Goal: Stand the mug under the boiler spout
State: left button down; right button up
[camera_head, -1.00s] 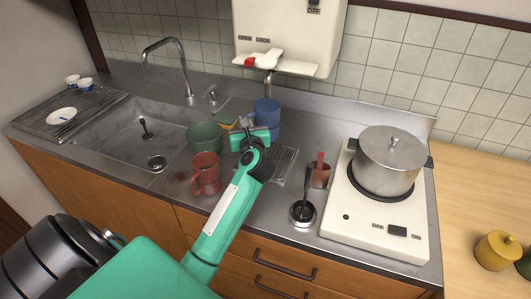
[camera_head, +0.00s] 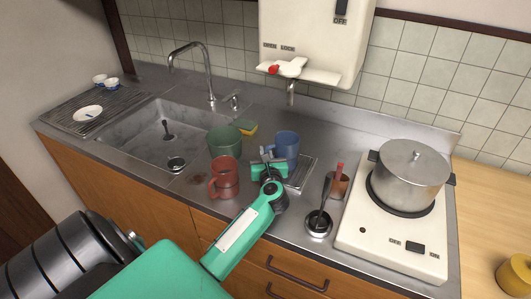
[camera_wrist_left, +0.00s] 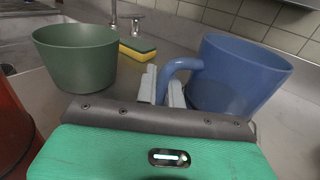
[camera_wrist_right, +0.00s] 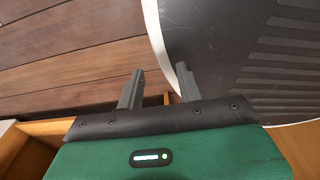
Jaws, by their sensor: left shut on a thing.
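A blue mug (camera_head: 287,145) stands upright at the drip tray (camera_head: 302,174), a little below and in front of the boiler spout (camera_head: 291,97). My left gripper (camera_head: 267,158) is shut on its handle, on the mug's left side. In the left wrist view, the blue mug (camera_wrist_left: 235,75) is at the right, with its handle between the fingers (camera_wrist_left: 164,88). Whether its base touches the tray is hidden by the gripper. The white boiler (camera_head: 315,40) is on the back wall, with a red-tipped tap. My right gripper (camera_wrist_right: 158,88) is open and empty, seen only in its wrist view.
A red mug (camera_head: 224,178) and a green cup (camera_head: 224,139) stand left of my left gripper. A sponge (camera_head: 247,127) lies behind. A ladle rest (camera_head: 319,223), a brown cup (camera_head: 338,186) and a pot (camera_head: 411,175) on a stove are at right. The sink (camera_head: 140,135) is at left.

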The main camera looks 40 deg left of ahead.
pick_arm(q)
jog(key=c, duration=1.5)
grip_release()
pick_arm(e)
jog(key=shift+d, duration=0.2)
